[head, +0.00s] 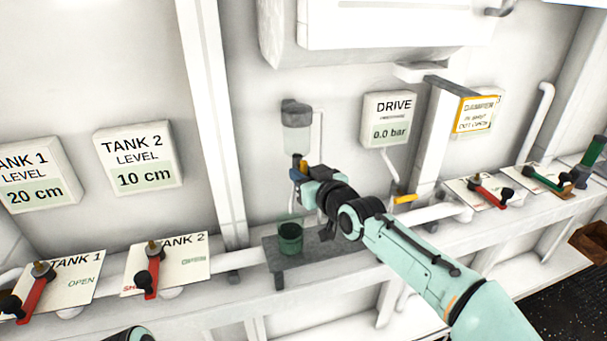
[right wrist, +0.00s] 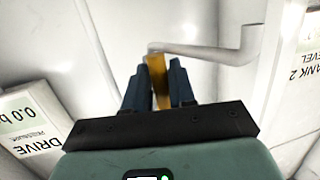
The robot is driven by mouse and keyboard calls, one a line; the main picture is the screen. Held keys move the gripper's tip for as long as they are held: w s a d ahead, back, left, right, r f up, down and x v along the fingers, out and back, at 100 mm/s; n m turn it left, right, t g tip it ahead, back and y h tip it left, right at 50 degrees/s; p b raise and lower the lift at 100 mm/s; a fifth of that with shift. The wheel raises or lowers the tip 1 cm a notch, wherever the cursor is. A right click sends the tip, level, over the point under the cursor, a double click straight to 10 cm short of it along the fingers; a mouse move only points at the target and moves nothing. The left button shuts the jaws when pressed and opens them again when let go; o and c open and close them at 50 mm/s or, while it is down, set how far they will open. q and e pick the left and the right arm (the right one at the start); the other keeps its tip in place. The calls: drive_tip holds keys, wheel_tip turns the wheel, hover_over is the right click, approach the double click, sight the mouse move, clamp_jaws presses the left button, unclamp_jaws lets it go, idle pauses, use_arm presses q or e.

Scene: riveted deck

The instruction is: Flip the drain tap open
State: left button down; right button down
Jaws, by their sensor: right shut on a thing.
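The drain tap's yellow lever (right wrist: 157,80) stands between the two dark fingers of my right gripper (right wrist: 158,90) in the right wrist view, and the fingers are shut on it. In the head view the right gripper (head: 302,174) is just under a clear bowl with a grey cap (head: 296,125). A little of the yellow lever (head: 303,165) shows there; the rest of the tap is hidden by the gripper. A green cup (head: 290,238) stands below on a grey shelf (head: 278,262).
Another yellow handle (head: 405,199) sits on a pipe right of my wrist. The DRIVE gauge (head: 388,120) reads 0.0 bar. Red-handled valves (head: 152,272) line the ledge at left, and a red lever (head: 488,194) and a green one (head: 545,180) stand at right.

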idle(0.3)
drive_tip(key=c, duration=1.3)
unclamp_jaws()
